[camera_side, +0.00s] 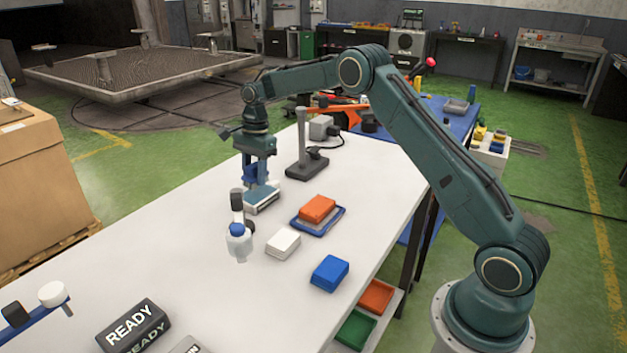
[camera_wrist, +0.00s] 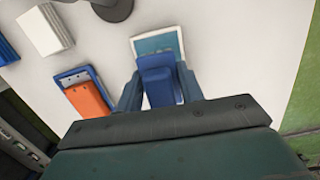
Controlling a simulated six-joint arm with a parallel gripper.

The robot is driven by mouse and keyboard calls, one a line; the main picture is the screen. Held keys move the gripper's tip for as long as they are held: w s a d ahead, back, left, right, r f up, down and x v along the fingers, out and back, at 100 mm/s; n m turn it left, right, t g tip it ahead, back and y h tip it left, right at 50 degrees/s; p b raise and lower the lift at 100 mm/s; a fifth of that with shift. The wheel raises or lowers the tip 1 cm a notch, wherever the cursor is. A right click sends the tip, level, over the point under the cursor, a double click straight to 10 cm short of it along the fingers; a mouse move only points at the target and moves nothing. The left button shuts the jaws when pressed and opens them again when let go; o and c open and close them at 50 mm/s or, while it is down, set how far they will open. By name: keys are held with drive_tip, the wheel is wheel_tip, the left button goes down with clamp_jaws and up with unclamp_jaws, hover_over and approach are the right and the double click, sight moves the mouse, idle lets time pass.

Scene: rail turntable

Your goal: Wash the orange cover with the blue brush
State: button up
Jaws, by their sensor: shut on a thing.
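My gripper (camera_side: 258,184) is shut on the blue brush (camera_side: 255,172), with one finger on each side of it. In the wrist view the brush (camera_wrist: 160,82) stands between the fingers. The orange cover (camera_side: 318,207) lies flat on a blue mat or tray (camera_side: 312,226), right of my gripper in the side view. It also shows in the wrist view (camera_wrist: 88,100).
A white block (camera_side: 283,243) and a blue block (camera_side: 330,272) lie nearer the front. A small white bottle-like fixture (camera_side: 239,243) stands left of them. A dark-based post (camera_side: 302,150) stands behind the cover. A READY sign (camera_side: 133,327) is at the front left. The white table's left middle is clear.

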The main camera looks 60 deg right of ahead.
sight(255, 166)
drive_tip(key=shift+r, duration=1.85)
drive_tip(key=shift+s, duration=0.15)
drive_tip(key=shift+s+r, duration=0.15)
drive_tip(key=shift+s, duration=0.05)
drive_tip(key=shift+s+r, duration=0.15)
drive_tip(key=shift+s, duration=0.45)
drive_tip(key=s, duration=1.4)
drive_tip(key=shift+s+a+r, duration=0.15)
drive_tip(key=shift+s+r, duration=0.25)
